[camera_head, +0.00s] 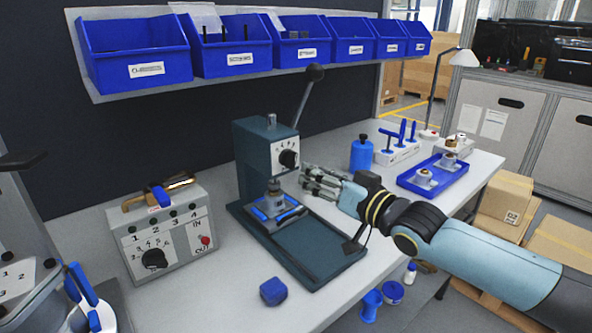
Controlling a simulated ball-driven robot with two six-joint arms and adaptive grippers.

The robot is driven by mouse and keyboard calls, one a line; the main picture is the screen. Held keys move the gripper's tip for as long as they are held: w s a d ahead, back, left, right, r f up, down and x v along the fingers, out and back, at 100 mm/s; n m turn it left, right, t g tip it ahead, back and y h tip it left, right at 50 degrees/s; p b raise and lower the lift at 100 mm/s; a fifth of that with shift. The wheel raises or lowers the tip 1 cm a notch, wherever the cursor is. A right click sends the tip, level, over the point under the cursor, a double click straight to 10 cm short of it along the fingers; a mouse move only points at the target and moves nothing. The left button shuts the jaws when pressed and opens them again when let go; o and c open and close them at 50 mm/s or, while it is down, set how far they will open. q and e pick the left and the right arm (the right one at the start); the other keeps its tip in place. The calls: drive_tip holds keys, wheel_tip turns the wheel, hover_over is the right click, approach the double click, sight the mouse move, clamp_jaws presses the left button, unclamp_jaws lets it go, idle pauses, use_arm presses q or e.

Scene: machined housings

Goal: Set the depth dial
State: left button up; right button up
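A black round dial (288,158) with a pale number plate around it sits on the front of the dark teal press (254,150). My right gripper (304,178) comes in from the right, its fingers pointing left just below and to the right of this dial. Its fingers look spread apart with nothing between them, and it appears apart from the dial. The dial's exact setting is too small to read. My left gripper is not in view.
A grey control box (185,232) with its own black knob stands left of the press. A blue block (273,291) lies in front. A blue canister (361,153) and blue tray (456,180) stand right. The press lever (304,100) rises above the dial.

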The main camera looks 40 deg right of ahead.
sight(295, 162)
drive_tip(key=w, duration=0.1)
drive_tip(key=w+r+p, duration=0.1)
drive_tip(key=w, duration=0.1)
drive_tip(key=shift+w+d+p, duration=0.1)
drive_tip(key=shift+w+p, duration=0.1)
drive_tip(key=shift+p, duration=0.1)
drive_tip(key=w, duration=0.1)
drive_tip(key=p, duration=0.1)
drive_tip(key=w, duration=0.1)
drive_tip(key=shift+w+a+f+p, duration=0.25)
drive_tip(key=shift+w+f+p, duration=0.05)
drive_tip(key=shift+w, duration=0.05)
drive_tip(key=shift+w+f, duration=0.15)
drive_tip(key=shift+w, duration=0.4)
clamp_jaws()
